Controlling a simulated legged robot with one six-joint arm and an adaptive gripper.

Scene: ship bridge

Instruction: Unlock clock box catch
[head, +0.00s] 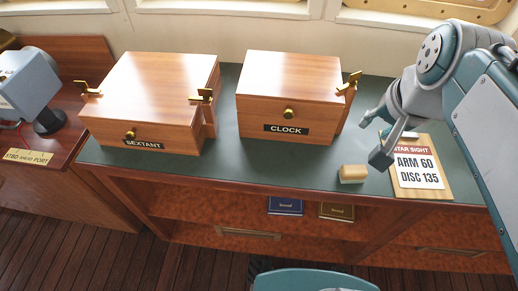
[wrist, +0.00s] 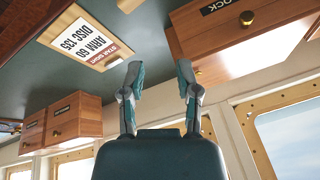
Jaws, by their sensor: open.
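The clock box (head: 292,90) is a closed wooden box with a CLOCK label and a brass knob on its front, standing on the green counter top. A brass catch (head: 350,82) sticks out at its right side. My gripper (head: 374,140) is open and empty, to the right of the box and apart from the catch. In the wrist view my gripper's two fingers (wrist: 162,82) point up with a clear gap between them. The clock box (wrist: 235,38) is at the upper right there, upside down; I cannot make out its catch in that view.
The sextant box (head: 155,95), with brass catches, stands left of the clock box. A small wooden block (head: 352,173) and a star sight clipboard (head: 420,168) lie on the green counter (head: 225,150) near its front edge. Windows line the wall behind.

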